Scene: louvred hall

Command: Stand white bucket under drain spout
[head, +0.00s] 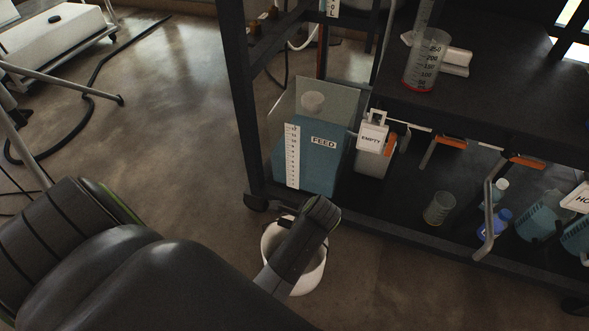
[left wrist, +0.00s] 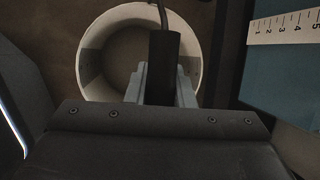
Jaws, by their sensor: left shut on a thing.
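The white bucket (head: 309,279) is at the bottom middle of the head view, in front of the rack's lower left corner. It looks upright, and my left wrist covers part of its rim. In the left wrist view its round white rim (left wrist: 90,55) and empty-looking inside lie beyond my left gripper (left wrist: 160,80). That gripper is shut on the dark grip of the bucket's handle (left wrist: 163,48). I cannot tell whether the bucket touches the floor. A bent grey pipe (head: 488,218), possibly the drain spout, hangs at the rack's front to the right. My right gripper is out of view.
A graduated cylinder (head: 425,60) stands above. A hose (head: 88,75) lies at left. Floor before the rack is clear.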

